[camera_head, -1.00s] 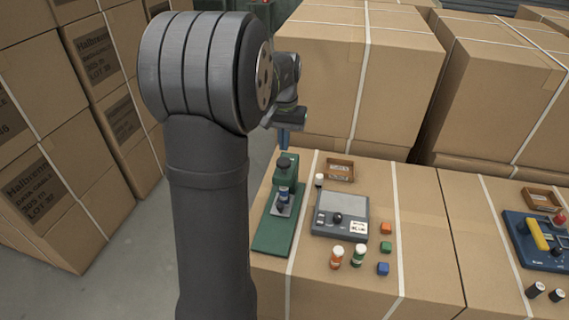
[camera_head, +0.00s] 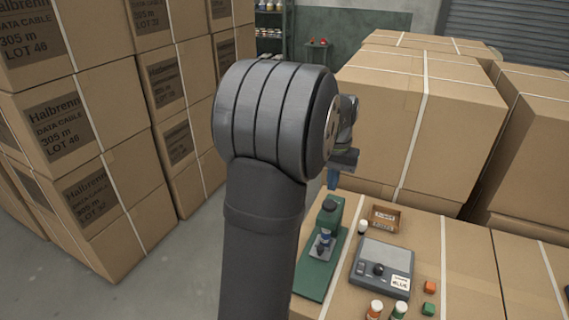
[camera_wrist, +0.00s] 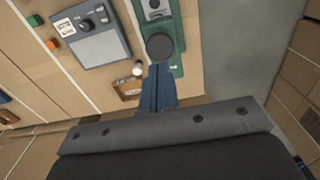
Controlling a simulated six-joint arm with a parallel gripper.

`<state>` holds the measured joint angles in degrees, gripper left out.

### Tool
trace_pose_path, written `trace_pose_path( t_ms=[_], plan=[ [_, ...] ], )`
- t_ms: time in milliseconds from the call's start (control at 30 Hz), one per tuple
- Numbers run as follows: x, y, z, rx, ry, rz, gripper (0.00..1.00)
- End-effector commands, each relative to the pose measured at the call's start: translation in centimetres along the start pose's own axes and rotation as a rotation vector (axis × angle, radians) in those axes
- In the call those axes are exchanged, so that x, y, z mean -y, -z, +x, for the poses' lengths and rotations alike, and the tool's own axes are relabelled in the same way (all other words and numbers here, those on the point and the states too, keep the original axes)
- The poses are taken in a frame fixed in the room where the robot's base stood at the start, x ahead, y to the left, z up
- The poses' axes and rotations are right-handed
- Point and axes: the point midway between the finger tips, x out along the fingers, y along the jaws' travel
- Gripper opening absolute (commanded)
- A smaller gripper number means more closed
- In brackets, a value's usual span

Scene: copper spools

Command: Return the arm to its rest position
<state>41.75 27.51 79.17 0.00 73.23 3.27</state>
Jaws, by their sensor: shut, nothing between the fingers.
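My gripper (camera_wrist: 157,88) is shut and empty, its blue fingers together at the middle of the wrist view. In the head view its blue fingers (camera_head: 332,179) hang below my wrist, beyond the far edge of the carton that serves as a bench. Most of the gripper is hidden by my arm in the head view. In the wrist view the fingertips appear just over the end of a green press-like device (camera_wrist: 160,45), but I cannot tell the height. My arm is folded upright in front of the head camera.
Tall stacked cartons (camera_head: 75,135) rise left, large cartons (camera_head: 410,120) behind right. Grey floor (camera_head: 175,265) is free between.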

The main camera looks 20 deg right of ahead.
Motion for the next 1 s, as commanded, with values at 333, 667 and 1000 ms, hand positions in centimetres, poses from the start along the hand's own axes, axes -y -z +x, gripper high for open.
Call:
trace_pose_path(
  t_ms=[333,667,1000],
  plan=[
    [0.0,-0.1,4.4,0.003,0.000,0.000,0.00],
    [0.0,0.0,5.2,0.001,0.000,0.000,0.00],
    [0.0,0.0,5.1,0.002,0.000,-0.004,0.55]
  ],
)
